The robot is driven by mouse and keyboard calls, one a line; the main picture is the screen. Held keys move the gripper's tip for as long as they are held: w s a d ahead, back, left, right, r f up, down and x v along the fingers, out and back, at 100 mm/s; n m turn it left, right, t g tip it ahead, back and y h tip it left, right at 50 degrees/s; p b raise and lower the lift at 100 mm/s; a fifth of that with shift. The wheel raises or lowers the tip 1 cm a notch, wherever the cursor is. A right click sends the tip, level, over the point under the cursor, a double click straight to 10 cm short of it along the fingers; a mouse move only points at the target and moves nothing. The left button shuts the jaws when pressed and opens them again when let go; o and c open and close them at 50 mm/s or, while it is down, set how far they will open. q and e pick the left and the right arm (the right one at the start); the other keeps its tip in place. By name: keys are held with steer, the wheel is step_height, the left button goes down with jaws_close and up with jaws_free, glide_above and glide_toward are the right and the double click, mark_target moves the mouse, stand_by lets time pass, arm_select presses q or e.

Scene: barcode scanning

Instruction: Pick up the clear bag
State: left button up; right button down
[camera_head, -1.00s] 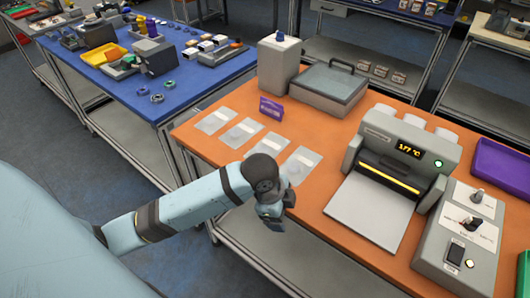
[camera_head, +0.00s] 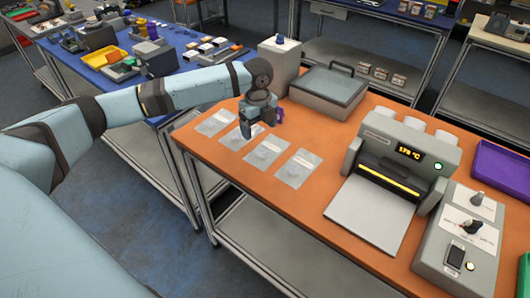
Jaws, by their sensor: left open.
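Several clear bags lie flat in a row on the orange table, each with a white label strip. The leftmost bag (camera_head: 214,123) lies near the table's left edge. A second bag (camera_head: 232,142) is partly hidden by my left gripper. A third bag (camera_head: 267,151) and a fourth bag (camera_head: 298,169) lie farther right. My left gripper (camera_head: 246,134) is open and points down over the second bag. I cannot tell whether it touches that bag. My right gripper is not in view.
A purple box (camera_head: 280,116) is mostly hidden behind my left gripper. A grey sealing machine (camera_head: 395,165) with a lit display stands to the right. A lidded grey box (camera_head: 329,90) and a tall grey box (camera_head: 279,68) stand behind. Orange table (camera_head: 303,211) is bare in front.

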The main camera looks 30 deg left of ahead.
arm_select(q)
glide_above(261, 151)
steer(key=f, duration=0.4)
steer(key=shift+s+f, duration=0.35)
steer(key=shift+s, duration=0.05)
steer(key=shift+w+f, duration=0.15)
steer(key=shift+f, duration=1.2)
steer(key=shift+w+f, duration=0.15)
steer(key=shift+f, duration=1.15)
steer(key=c, duration=1)
steer(key=shift+r, duration=0.1)
